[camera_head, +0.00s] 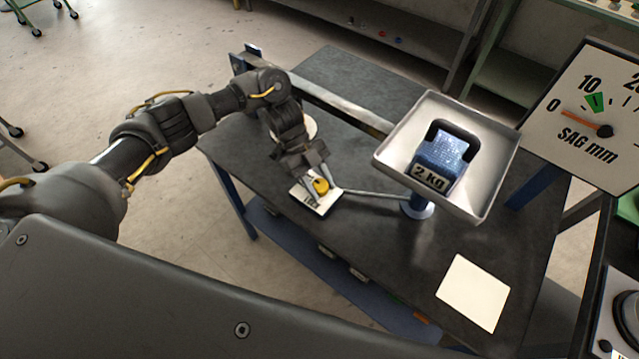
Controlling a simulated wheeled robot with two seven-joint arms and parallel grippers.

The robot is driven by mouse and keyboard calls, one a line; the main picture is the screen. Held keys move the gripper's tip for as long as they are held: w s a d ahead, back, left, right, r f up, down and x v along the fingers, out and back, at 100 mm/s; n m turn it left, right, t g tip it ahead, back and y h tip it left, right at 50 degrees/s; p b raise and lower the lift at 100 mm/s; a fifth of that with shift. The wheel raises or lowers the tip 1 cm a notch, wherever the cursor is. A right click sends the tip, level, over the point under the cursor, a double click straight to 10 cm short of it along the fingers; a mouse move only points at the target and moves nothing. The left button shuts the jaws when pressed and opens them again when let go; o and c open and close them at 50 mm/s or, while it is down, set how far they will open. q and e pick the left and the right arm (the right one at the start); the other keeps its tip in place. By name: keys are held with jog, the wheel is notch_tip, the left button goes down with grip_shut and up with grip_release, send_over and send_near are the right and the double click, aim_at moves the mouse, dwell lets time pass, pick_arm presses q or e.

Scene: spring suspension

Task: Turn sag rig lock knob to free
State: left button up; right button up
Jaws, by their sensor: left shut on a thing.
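The yellow lock knob (320,186) sits on a small white label plate (325,203) on the dark bench. My left gripper (317,186) points down at it with its fingers around the knob, shut on it. The fingers partly cover the knob and the plate's lettering, so I cannot read its setting. The sag rig's square metal tray (480,202) stands on a blue post to the right, with a blue 2 KG weight (446,160) in it. The SAG mm dial (580,150) has its orange pointer near 0. My right gripper is not in view.
A metal beam (340,104) crosses the bench behind my left gripper. A thin rod (372,194) runs from near the knob to the tray's post. A blank pale square (474,292) lies at the bench's front right. The bench's front middle is clear.

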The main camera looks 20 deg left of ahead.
pick_arm(q)
jog(key=o, duration=1)
jog(key=shift+w, duration=0.1)
jog(key=shift+b+v, duration=1.25)
jog(key=shift+v, duration=4.15)
jog(key=shift+a+f, duration=0.1)
